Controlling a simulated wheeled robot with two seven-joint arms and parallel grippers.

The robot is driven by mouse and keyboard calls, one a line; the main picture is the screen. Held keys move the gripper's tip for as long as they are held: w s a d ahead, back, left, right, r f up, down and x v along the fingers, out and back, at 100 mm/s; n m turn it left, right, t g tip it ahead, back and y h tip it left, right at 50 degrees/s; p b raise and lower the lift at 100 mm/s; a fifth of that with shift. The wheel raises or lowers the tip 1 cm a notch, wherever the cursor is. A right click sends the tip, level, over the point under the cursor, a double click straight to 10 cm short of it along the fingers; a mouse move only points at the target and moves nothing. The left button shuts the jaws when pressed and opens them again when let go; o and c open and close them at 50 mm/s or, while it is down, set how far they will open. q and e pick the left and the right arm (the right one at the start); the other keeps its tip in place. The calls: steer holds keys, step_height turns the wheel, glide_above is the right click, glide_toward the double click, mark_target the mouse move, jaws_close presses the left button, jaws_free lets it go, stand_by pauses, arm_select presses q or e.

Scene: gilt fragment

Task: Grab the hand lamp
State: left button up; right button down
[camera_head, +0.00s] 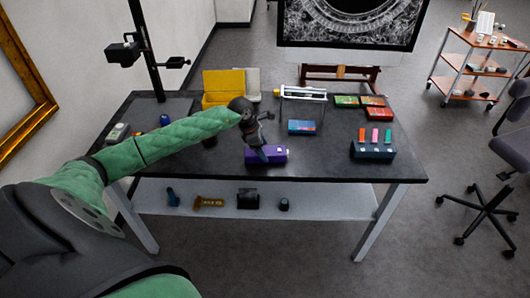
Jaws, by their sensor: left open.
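My left arm reaches in from the left over the dark table (330,172). My left gripper (260,151) is open and points down at a purple item (277,154) near the table's front edge. The dark fingers cover part of the purple item, and I cannot tell whether they touch it. No thing is clear enough for me to name it surely as the hand lamp; the purple item is the one nearest my gripper. My right gripper is not in view.
A blue box (302,127), a dark block with coloured pieces (373,151) and a yellow case (218,83) stand on the table. A lower shelf (325,203) holds several small items. An office chair (515,150) stands right.

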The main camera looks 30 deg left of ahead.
arm_select(q)
steer(key=shift+w+d+f, duration=0.1)
steer(key=shift+f, duration=0.25)
steer(key=c, duration=1.2)
steer(key=shift+c, duration=0.4)
steer(key=shift+r, duration=0.15)
